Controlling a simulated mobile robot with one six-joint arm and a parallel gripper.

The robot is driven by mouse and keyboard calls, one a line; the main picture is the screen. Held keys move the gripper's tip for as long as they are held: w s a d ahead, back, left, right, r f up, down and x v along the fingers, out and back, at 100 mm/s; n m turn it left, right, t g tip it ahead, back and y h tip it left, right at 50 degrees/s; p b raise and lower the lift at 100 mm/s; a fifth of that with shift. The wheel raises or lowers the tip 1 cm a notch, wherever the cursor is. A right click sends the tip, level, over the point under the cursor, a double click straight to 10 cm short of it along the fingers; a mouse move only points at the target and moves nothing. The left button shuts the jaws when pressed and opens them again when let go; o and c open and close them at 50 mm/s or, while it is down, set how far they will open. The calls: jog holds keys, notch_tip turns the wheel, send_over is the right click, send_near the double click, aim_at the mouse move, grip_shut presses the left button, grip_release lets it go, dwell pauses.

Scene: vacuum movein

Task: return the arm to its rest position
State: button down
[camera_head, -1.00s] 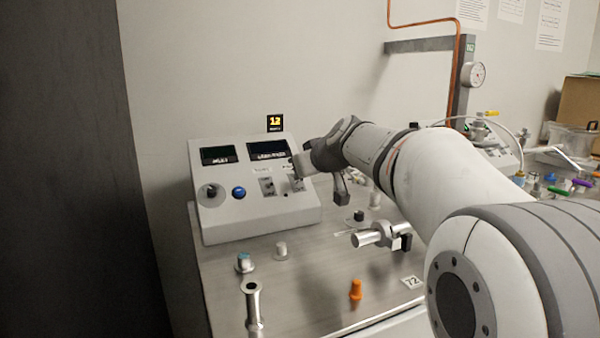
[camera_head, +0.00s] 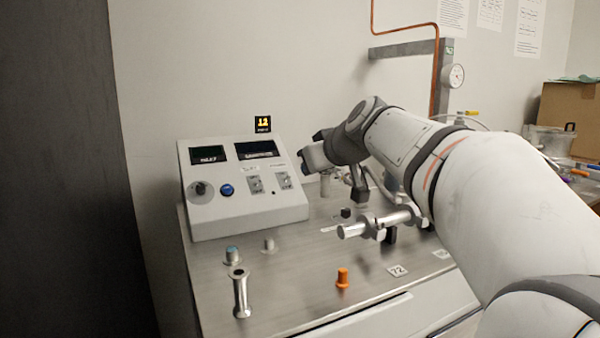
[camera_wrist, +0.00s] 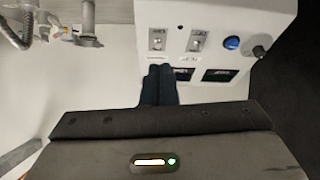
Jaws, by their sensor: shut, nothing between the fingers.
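My arm reaches in from the right in the head view. My gripper (camera_head: 306,162) is just off the right side of the grey control box (camera_head: 215,222), apart from it, with nothing held. In the wrist view the gripper's dark fingers (camera_wrist: 159,72) are together, in front of the control box (camera_wrist: 222,92), which shows upside down. The box carries two dark displays, a blue button (camera_head: 227,190), a black knob (camera_head: 199,188) and two toggle switches.
A metal pipe fitting (camera_head: 375,225), an orange cap (camera_head: 342,278) and a flanged tube (camera_head: 240,292) are on the steel bench top (camera_head: 300,245). A copper pipe (camera_head: 436,70) and a gauge (camera_head: 453,76) are behind the arm. A cardboard box (camera_head: 570,115) stands far right.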

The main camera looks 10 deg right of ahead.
dwell(0.3)
jog(key=s+f+m+g+h+p, duration=0.1)
jog(key=s+g+p, duration=0.2)
jog(key=s+p, duration=0.6)
jog(key=s+d+f+m+g+h+p, duration=0.1)
jog(key=s+m+g+p, duration=0.1)
jog(key=s+p, duration=0.7)
jog(key=s+f+m+g+h+p, duration=0.1)
jog(key=s+m+g+h+p, duration=0.1)
jog(key=s+p, duration=0.7)
jog(key=shift+s+d+f+g, duration=0.2)
jog(key=shift+s+f+g, duration=0.1)
jog(key=shift+s+g, duration=0.55)
jog(key=shift+w, duration=0.1)
